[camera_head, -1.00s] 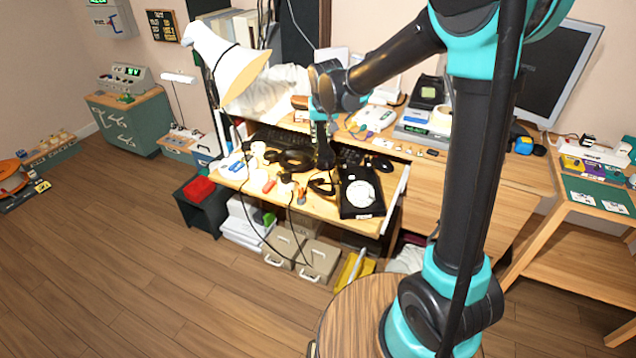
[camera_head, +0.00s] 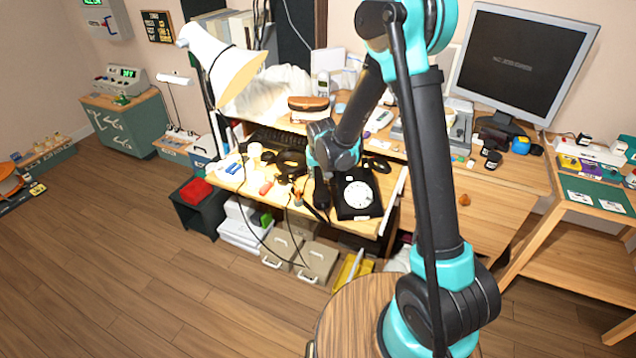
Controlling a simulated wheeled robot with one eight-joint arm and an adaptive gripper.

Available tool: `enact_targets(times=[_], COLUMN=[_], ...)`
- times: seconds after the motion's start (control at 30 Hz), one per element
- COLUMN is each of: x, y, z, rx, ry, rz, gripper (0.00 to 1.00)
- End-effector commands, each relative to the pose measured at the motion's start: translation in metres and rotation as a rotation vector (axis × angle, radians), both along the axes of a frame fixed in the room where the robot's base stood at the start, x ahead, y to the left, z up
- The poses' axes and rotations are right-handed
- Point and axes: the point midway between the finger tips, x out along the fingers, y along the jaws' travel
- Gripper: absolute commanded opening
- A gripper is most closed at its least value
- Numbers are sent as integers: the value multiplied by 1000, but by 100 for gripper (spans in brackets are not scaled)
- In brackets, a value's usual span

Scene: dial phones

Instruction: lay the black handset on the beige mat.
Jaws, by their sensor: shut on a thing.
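The black dial phone (camera_head: 357,194) with its white dial sits at the right end of the pulled-out wooden drawer or shelf. My gripper (camera_head: 321,196) is low over this surface, just left of the phone. It is shut on a dark thing that looks like the black handset (camera_head: 316,211). The arm covers part of it, and its dark colour blends with my gripper, so its exact tilt and any contact below are unclear. I cannot make out the beige mat for certain.
Several small items, dark loops and white cups crowd the surface left of my gripper. A white lamp (camera_head: 222,62) stands at the left. A monitor (camera_head: 520,62) and a brown case (camera_head: 308,103) are behind. A cord hangs over the front edge.

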Motion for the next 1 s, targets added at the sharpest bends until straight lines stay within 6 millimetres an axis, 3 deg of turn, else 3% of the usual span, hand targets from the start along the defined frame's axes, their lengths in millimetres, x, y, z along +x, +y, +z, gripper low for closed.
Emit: enact_targets(times=[0.3,0.7,0.73,0.87,1.0], x=[0,0,0,0,0], y=[0,0,0,0,0], z=[-34,-39,-39,-39,-39], rx=[0,0,0,0,0], ry=[0,0,0,0,0], rz=[0,0,0,0,0], gripper=[0,0,31,47,48])
